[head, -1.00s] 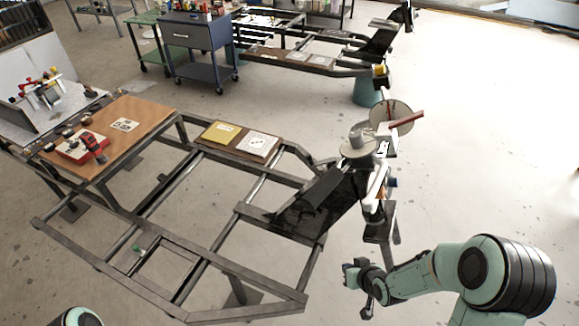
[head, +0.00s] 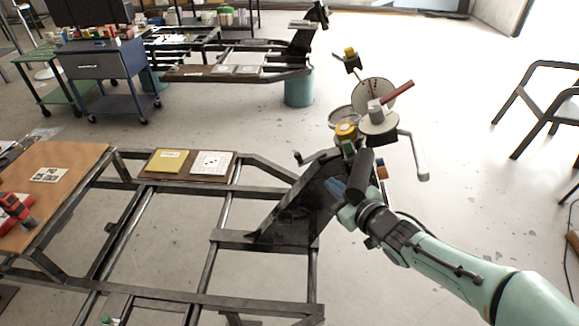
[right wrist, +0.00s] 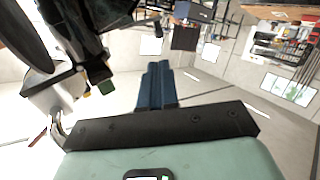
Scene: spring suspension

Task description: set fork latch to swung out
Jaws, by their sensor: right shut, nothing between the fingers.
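The suspension assembly (head: 372,125) stands on the dark bracket (head: 290,212) at the end of the frame. It has round grey plates, a red bar (head: 397,92), a yellow part (head: 346,130), a black cylinder (head: 361,172) and a pale bent lever (head: 417,160). I cannot single out the fork latch. My right gripper (head: 337,190) is beside the bracket, just below the black cylinder. Its blue fingers (right wrist: 156,84) are together and empty in the right wrist view. Dark assembly parts and a small green block (right wrist: 106,87) are left of them; contact is unclear. My left gripper is out of view.
The dark metal frame (head: 205,240) fills the lower left, with a brown board (head: 140,180) carrying yellow and white plates. An orange-brown table (head: 70,165) stands at left. A chair (head: 545,105) is at right. The floor between is clear.

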